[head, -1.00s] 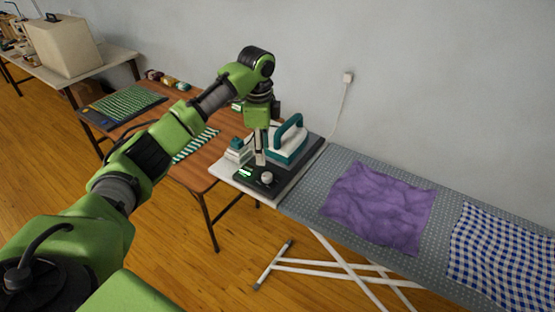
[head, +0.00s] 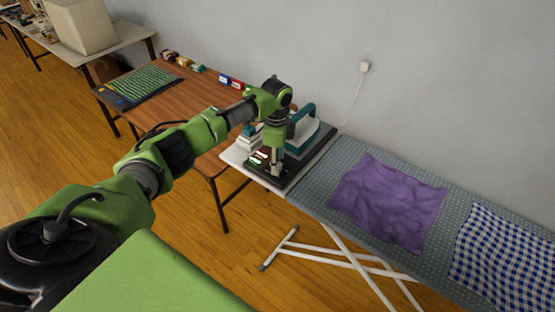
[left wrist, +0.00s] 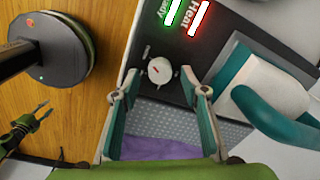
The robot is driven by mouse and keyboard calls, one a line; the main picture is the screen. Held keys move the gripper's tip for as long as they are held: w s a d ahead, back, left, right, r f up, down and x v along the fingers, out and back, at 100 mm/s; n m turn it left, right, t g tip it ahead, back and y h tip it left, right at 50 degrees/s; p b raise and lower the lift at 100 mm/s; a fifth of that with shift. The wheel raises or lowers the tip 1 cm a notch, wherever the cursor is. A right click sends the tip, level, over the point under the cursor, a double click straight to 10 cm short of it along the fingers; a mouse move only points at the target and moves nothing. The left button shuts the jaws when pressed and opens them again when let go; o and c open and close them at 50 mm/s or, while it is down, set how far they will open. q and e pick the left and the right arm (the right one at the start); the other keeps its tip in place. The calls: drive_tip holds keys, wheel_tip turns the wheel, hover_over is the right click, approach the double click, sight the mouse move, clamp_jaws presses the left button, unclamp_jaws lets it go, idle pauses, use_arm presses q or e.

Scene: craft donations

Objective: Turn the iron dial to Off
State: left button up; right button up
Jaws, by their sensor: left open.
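The iron dial (left wrist: 160,70) is a round white knob with a small red mark, on a dark panel in the left wrist view. In the head view my gripper hides most or all of it. My left gripper (left wrist: 159,94) is open, with one finger on each side of the dial; I cannot tell whether they touch it. In the head view the left gripper (head: 276,169) points down over the front of the panel (head: 293,175). The teal and white iron (head: 305,131) stands just behind; it also shows at the right of the left wrist view (left wrist: 272,85).
A green "Ready" light (left wrist: 173,12) and a red "Heat" light (left wrist: 196,25) are lit on the panel. A purple cloth (head: 385,203) and a blue checked cloth (head: 505,255) lie on the ironing board (head: 320,185). A brown table (head: 190,105) stands to the left.

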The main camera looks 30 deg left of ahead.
use_arm(q)
drive_tip(key=shift+f, duration=0.5)
drive_tip(key=c, duration=1.1)
use_arm(e)
drive_tip(key=shift+s, duration=0.6)
drive_tip(key=shift+r, duration=0.2)
